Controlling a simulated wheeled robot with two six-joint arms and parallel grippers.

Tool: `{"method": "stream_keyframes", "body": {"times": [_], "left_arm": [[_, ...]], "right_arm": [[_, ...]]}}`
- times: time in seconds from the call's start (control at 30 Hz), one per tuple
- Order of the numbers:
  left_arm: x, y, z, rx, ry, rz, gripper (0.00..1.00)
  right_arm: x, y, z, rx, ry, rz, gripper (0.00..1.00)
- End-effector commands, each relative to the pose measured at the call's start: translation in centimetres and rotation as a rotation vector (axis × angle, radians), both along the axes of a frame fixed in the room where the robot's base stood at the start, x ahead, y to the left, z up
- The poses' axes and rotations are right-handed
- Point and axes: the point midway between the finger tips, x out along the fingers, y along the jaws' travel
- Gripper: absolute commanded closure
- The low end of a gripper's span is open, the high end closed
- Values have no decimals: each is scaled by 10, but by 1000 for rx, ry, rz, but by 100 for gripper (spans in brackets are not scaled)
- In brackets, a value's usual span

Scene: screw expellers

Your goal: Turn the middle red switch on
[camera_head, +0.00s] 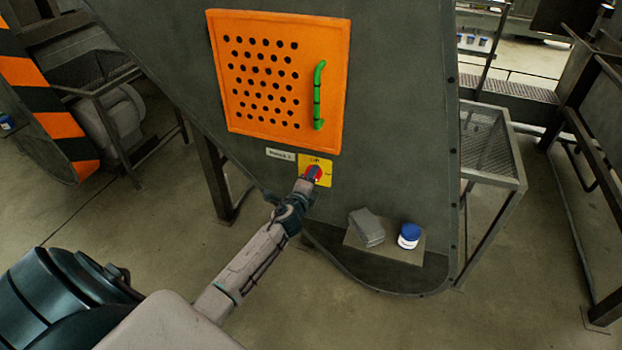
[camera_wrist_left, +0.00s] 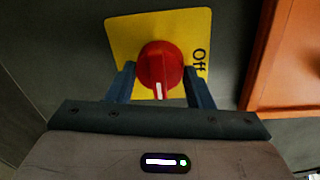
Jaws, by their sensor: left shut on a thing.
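The red switch (camera_head: 313,173) is a rotary knob on a yellow plate (camera_head: 325,166), set on the grey machine panel below the orange door. In the left wrist view the red knob (camera_wrist_left: 160,66) has a white mark pointing down toward my gripper, and the word "Off" shows on the yellow plate (camera_wrist_left: 131,32) to its right. My left gripper (camera_head: 307,181) reaches up to the knob. In the left wrist view its two fingers (camera_wrist_left: 162,85) stand on either side of the knob, shut on it. My right gripper is not in view.
The orange perforated door (camera_head: 278,80) with a green handle (camera_head: 318,95) is above the switch. A label (camera_head: 281,154) is left of the plate. A grey block (camera_head: 367,227) and a blue-lidded white container (camera_head: 409,236) sit on a ledge at lower right.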

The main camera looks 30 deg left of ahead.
Motion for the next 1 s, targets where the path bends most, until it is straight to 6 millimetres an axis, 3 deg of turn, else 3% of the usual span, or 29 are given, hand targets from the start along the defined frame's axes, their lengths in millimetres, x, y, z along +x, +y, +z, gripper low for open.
{"method": "stream_keyframes", "body": {"times": [0.4, 0.43, 0.5, 0.53, 0.83, 1.0], "left_arm": [[-1, 0, -2, 5, 3, 0, 76], [-1, 0, -2, 5, 3, 0, 47], [0, 0, -2, 5, 3, 0, 34], [0, 0, -1, 5, 3, 0, 31], [-2, 0, -1, 5, 2, 0, 31], [-19, -5, 0, 4, 3, 0, 31]], "right_arm": [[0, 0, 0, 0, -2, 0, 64], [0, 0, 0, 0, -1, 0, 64], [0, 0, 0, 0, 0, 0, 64], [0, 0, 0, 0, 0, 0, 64], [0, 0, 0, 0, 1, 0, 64], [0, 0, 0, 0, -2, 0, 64]]}}
